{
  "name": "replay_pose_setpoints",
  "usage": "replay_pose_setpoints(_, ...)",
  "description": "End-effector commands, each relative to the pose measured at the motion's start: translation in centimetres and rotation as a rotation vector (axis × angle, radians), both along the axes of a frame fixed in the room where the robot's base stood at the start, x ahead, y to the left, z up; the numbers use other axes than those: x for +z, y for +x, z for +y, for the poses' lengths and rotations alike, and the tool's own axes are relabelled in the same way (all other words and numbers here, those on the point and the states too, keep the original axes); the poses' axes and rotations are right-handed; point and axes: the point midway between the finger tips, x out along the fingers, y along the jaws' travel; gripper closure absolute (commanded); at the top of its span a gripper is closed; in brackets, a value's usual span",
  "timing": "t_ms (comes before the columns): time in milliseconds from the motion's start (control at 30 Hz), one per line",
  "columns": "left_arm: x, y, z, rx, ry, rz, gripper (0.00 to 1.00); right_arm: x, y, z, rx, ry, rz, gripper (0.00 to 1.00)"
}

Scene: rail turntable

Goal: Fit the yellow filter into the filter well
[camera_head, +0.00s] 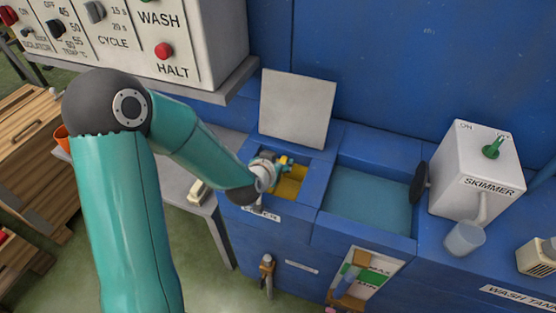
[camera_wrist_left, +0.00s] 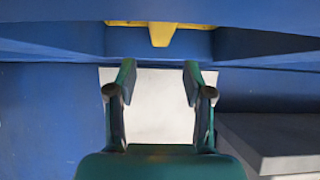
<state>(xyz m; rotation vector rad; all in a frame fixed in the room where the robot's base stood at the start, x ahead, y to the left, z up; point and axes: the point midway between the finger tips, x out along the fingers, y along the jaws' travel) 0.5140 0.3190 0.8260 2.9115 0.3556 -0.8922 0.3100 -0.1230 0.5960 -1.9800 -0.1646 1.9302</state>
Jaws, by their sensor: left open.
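The yellow filter (camera_head: 289,188) shows inside the square opening of the filter well (camera_head: 310,178) in the head view, partly hidden by my left wrist. How deep it sits, and whether it is level, I cannot tell. In the left wrist view the filter's yellow edge and short tab (camera_wrist_left: 160,34) show at the top, ahead of the fingertips, between blue walls. My left gripper (camera_head: 281,163) is at the well's left side. In the left wrist view its two fingers (camera_wrist_left: 160,76) are apart, with nothing between them. My right gripper is not in view.
A pale square lid (camera_head: 297,108) stands raised behind the well. A water-filled tank (camera_head: 368,196) lies to the right, then the white skimmer box (camera_head: 475,170). The control panel (camera_head: 165,35) overhangs at upper left. A grey bench (camera_head: 178,182) is left of the well.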

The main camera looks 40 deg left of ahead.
Motion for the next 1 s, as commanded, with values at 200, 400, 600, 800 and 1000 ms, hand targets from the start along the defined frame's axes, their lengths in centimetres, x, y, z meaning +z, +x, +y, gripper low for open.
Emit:
replay_pose_setpoints(200, 1.4, 0.1, 0.1, 0.001, 0.003, -0.004, 0.48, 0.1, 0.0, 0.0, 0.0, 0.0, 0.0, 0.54)
replay_pose_setpoints(400, 4.9, 0.1, 0.0, 0.001, 0.002, -0.01, 0.48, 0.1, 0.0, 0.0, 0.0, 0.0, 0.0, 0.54)
replay_pose_setpoints(600, 8.3, 0.2, 0.0, 0.001, 0.001, -0.007, 0.48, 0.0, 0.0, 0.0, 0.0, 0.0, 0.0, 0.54)
replay_pose_setpoints(800, 9.8, 0.1, 0.0, 0.0, 0.001, -0.004, 0.48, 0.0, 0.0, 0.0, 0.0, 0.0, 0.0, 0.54)
replay_pose_setpoints(1000, 10.0, 0.1, 0.0, -0.001, 0.001, -0.002, 0.48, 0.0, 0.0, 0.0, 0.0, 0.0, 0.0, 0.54)
